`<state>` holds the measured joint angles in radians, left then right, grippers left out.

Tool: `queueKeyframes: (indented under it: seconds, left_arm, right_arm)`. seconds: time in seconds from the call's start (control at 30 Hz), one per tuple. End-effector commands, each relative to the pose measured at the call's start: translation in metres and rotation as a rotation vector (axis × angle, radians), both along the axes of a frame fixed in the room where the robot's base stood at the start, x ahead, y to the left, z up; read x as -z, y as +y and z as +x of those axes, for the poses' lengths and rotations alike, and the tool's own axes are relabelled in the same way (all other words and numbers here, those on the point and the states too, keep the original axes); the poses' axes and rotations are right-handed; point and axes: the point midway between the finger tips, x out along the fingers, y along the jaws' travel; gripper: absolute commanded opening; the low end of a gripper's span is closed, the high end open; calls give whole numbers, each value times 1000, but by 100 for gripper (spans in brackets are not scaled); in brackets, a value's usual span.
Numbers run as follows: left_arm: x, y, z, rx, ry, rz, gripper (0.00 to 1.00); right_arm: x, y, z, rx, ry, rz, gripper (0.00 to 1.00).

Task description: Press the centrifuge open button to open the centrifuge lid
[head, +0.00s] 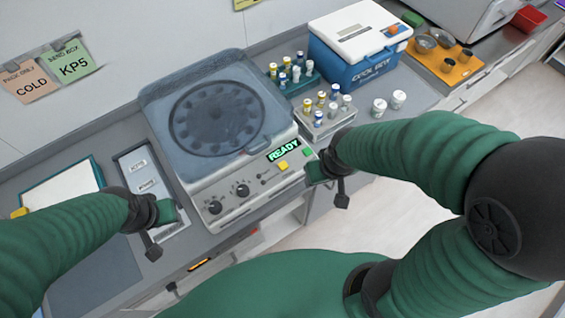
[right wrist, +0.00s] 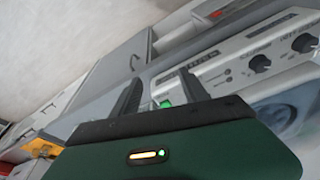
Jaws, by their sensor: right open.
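The centrifuge (head: 190,180) stands on the counter with its translucent blue lid (head: 214,112) closed over the rotor. Its front panel has a lit READY display (head: 283,149), a yellow button (head: 283,166), a green button (head: 308,152) and dark knobs. No open label is readable. My right gripper (head: 328,186) is beside the panel's right end, near the green button. In the right wrist view, its two fingers (right wrist: 160,80) are apart and empty, with the green button (right wrist: 165,104) visible between them. Contact cannot be told. My left gripper (head: 160,230) is left of the centrifuge; its jaw state is unclear.
Vial racks (head: 327,118) and two loose white-capped jars (head: 398,99) stand right of the centrifuge. A blue cool box (head: 355,65) is behind them. An orange tray (head: 455,70) with bowls lies farther right. A grey panel (head: 148,185) is left of the centrifuge.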

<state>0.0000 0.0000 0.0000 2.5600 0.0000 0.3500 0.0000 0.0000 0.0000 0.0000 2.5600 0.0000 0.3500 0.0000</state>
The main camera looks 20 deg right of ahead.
Motion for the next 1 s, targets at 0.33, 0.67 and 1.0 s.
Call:
queueKeyframes:
  seconds: [0.33, 0.67, 1.0]
  left_arm:
    - [0, 0, 0, 0, 0, 0, 36]
    - [0, 0, 0, 0, 0, 0, 36]
    - [0, 0, 0, 0, 0, 0, 36]
  right_arm:
    - [0, 0, 0, 0, 0, 0, 53]
    - [0, 0, 0, 0, 0, 0, 11]
    - [0, 0, 0, 0, 0, 0, 0]
